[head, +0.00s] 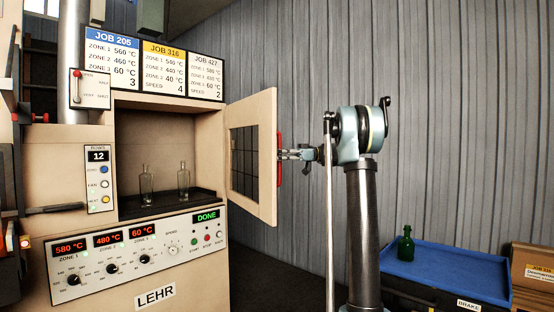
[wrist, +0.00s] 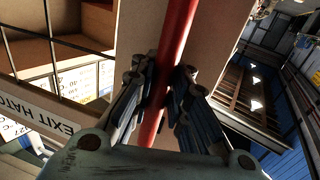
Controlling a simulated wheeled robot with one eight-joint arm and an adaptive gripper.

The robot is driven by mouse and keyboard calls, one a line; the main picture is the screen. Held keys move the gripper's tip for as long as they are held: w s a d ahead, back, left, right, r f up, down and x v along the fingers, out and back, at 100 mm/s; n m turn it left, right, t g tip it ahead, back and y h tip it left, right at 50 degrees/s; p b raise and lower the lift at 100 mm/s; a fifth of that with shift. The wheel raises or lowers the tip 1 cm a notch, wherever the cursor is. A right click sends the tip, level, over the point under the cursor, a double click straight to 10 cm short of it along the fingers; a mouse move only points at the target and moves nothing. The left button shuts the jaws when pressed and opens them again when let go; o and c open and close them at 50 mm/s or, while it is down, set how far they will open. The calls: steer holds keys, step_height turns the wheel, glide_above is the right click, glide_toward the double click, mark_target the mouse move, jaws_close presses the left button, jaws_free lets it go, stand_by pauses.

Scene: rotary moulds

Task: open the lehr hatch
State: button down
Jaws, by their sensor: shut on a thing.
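The lehr hatch (head: 253,200) is a beige door with a dark mesh window, swung out to the right of the lehr opening in the head view. Its red handle bar (head: 279,170) runs upright along the free edge. My gripper (head: 284,155) is shut on this handle. In the wrist view the red handle (wrist: 176,40) passes between the fingers of my gripper (wrist: 165,95), and an "EXIT HATCH" label (wrist: 42,115) shows at left. The lehr (head: 150,215) stands open, with two clear bottles (head: 146,185) inside on a dark floor.
The lehr panel reads "DONE" (head: 207,217). Job boards (head: 155,66) hang above the opening. At right, a blue-topped cart (head: 440,275) carries a green bottle (head: 406,246), beside a cardboard box (head: 532,270). Floor shows between lehr and cart.

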steer(key=c, duration=1.5)
jaws_free()
steer(key=shift+c, duration=0.2)
steer(key=shift+d, duration=0.1)
steer(key=v, duration=0.7)
